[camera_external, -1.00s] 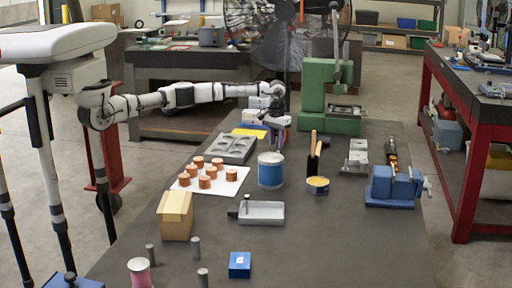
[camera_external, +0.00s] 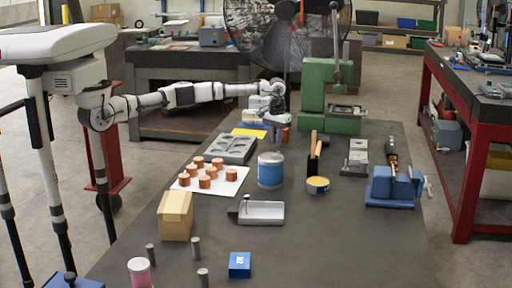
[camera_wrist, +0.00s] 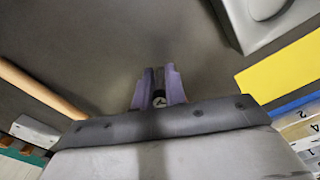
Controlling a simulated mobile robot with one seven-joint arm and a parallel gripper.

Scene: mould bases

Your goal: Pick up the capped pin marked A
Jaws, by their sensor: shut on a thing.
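My gripper (camera_wrist: 158,88) has purple fingers and shows at the middle of the wrist view. It is shut on a small dark pin-like thing (camera_wrist: 159,101) with a pale round end between the fingers. I cannot read a letter on it, and the fingers hide most of it. In the outside view my gripper (camera_external: 274,132) is at the far end of the bench, left of the green press, and the held thing cannot be made out there.
A yellow sheet (camera_wrist: 285,70) and numbered blocks (camera_wrist: 297,128) lie to the right in the wrist view. The green press (camera_external: 318,95), a blue-banded can (camera_external: 271,172) and a grey mould plate (camera_external: 233,148) stand nearby. Copper-coloured cylinders (camera_external: 205,182) stand on a white sheet.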

